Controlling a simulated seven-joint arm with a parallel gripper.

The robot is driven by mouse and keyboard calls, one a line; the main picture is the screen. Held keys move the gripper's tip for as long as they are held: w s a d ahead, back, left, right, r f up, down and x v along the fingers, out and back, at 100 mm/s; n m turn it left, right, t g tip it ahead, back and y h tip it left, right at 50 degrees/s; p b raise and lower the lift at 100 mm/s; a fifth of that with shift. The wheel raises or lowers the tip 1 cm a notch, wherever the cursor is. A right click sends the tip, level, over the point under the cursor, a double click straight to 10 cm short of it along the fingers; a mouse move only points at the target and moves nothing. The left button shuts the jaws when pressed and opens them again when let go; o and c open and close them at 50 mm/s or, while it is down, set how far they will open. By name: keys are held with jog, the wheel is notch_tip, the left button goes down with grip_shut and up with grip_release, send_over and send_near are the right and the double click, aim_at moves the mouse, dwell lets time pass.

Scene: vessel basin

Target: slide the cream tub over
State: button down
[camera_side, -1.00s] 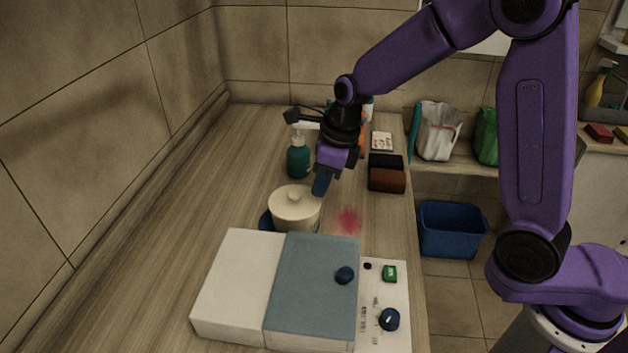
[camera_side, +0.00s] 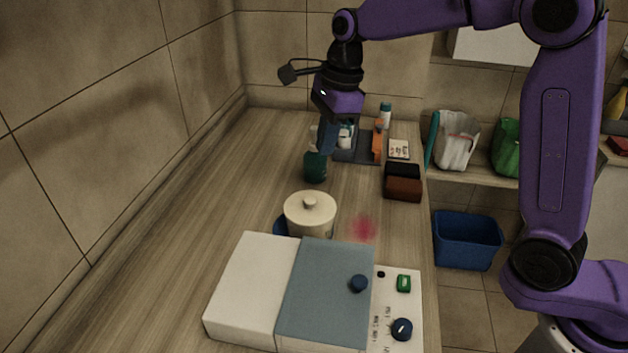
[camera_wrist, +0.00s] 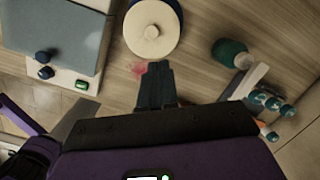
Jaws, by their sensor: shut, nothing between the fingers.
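The cream tub (camera_side: 310,215) is a round lidded pot with a small knob on top. It stands upright on the counter, just behind the white and blue-grey box, with a dark blue round thing partly hidden at its left. In the wrist view the tub (camera_wrist: 152,30) is at the top middle, beyond my fingertips. A blurred pink-red patch (camera_side: 363,228) lies on the counter to the right of the tub. My gripper (camera_side: 326,150) is shut and empty, raised above the counter behind the tub and apart from it. It also shows in the wrist view (camera_wrist: 158,68).
A box with a blue-grey panel (camera_side: 325,295) fills the front. A teal bottle (camera_side: 315,168) stands behind the tub, near my gripper. A brown and black block (camera_side: 403,185) and a dark tray of bottles (camera_side: 362,150) are farther right and back. Counter left of the tub is clear.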

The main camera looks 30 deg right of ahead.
aim_at(311, 199)
jog(key=w+a+f+n+g+h, duration=0.1)
jog(key=w+a+f+n, duration=0.3)
jog(key=n, duration=1)
jog(key=w+a+f+n+g+h, duration=0.1)
jog(key=w+a+f+n, duration=0.3)
jog(key=n, duration=1)
jog(key=w+a+h, duration=0.1)
jog(key=a, duration=0.2)
jog(key=shift+w+a+f+n+g, duration=0.25)
jog(key=shift+f+n+g, duration=0.05)
jog(key=shift+f, duration=0.05)
jog(key=shift+s+d, duration=0.1)
jog(key=shift+s+d, duration=1.95)
jog(key=shift+s, duration=0.2)
jog(key=shift+s+d, duration=1.95)
jog(key=shift+s, duration=0.2)
jog(key=shift+f, duration=0.9)
jog(key=shift+s, duration=0.1)
